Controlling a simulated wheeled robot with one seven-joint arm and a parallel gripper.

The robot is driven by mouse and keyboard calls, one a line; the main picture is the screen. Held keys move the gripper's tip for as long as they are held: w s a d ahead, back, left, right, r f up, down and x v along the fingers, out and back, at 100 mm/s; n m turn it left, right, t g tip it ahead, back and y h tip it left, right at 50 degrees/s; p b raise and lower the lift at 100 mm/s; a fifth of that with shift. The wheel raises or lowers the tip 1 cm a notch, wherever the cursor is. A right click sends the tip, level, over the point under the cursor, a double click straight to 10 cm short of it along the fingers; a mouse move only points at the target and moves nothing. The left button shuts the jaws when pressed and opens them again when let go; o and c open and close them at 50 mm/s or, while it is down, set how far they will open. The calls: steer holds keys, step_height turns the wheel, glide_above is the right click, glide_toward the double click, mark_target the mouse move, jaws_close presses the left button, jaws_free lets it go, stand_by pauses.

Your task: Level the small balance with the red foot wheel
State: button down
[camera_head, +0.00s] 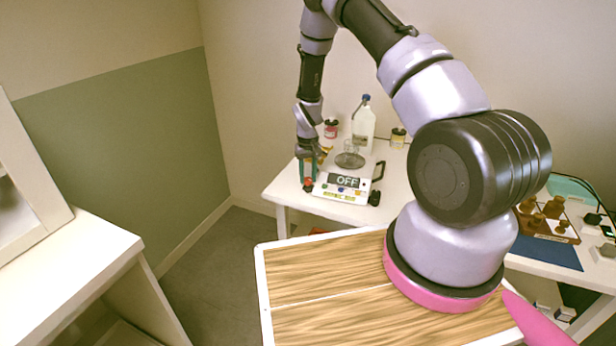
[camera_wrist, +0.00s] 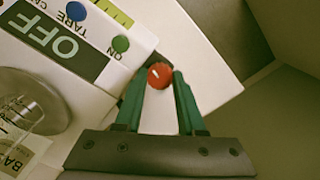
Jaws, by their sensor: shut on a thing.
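The small balance (camera_head: 341,188) stands on the white table, with OFF on its display; in the wrist view its display (camera_wrist: 58,44) also reads OFF. A green ON button and a blue TARE button show beside the display. The red foot wheel (camera_wrist: 159,76) has a white mark and sits at the balance's corner; it also shows small in the head view (camera_head: 308,184). My gripper (camera_wrist: 158,80) has green fingers, one on each side of the red wheel, shut on it. A black foot wheel (camera_head: 374,198) is at the balance's other front corner. The bubble level cannot be made out.
A white bottle with a blue cap (camera_head: 364,125) and two small jars stand behind the balance. A glass vessel (camera_head: 350,157) rests on the pan. At the right are brass weights in a wooden block (camera_head: 540,226) on a blue mat.

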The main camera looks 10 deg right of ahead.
mark_target(308, 179)
steer(key=m, duration=0.3)
steer(key=shift+m, duration=0.4)
steer(key=m, duration=0.3)
steer(key=shift+m, duration=0.3)
steer(key=m, duration=0.3)
steer(key=shift+w+m, duration=0.1)
steer(key=shift+m, duration=1.8)
steer(key=c, duration=0.8)
jaws_free()
step_height(308, 179, up, 11)
steer(key=shift+f, duration=0.1)
